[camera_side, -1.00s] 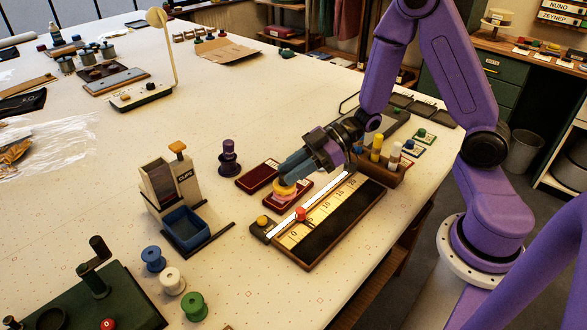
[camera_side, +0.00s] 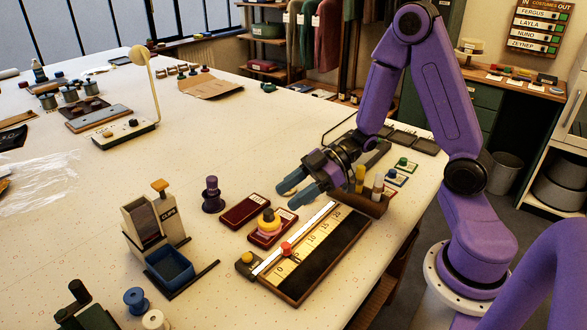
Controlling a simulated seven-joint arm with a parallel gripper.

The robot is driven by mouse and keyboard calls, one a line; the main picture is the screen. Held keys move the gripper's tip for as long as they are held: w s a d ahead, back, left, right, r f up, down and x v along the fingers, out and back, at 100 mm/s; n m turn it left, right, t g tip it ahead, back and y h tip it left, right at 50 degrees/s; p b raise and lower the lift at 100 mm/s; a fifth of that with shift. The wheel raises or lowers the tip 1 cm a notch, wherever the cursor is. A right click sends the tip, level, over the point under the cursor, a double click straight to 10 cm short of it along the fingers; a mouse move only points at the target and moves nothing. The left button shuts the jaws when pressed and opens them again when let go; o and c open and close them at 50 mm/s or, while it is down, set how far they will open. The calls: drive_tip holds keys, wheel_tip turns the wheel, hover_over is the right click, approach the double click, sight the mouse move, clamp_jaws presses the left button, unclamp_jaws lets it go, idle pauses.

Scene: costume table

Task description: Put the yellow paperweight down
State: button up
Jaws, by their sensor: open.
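What the pink thing is, I cannot tell. My gripper (camera_side: 289,194) is open and empty, above and a little right of the paperweight, apart from it. Its two blue-grey fingers point to the left.
A second dark red pad (camera_side: 243,212) lies bare just left. A ruler board (camera_side: 315,258) with a red knob lies in front.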

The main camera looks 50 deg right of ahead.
wheel_tip(320, 180, up, 7)
drive_tip(key=shift+s+d, duration=0.15)
drive_tip(key=shift+d, duration=0.1)
drive_tip(key=s+f+g+h, duration=0.2)
drive_tip(key=s+g+h, duration=0.3)
drive_tip(key=s+h, duration=0.6)
drive_tip(key=s, duration=0.9)
drive_tip(key=shift+s+m, duration=0.3)
drive_tip(key=shift+s, duration=0.1)
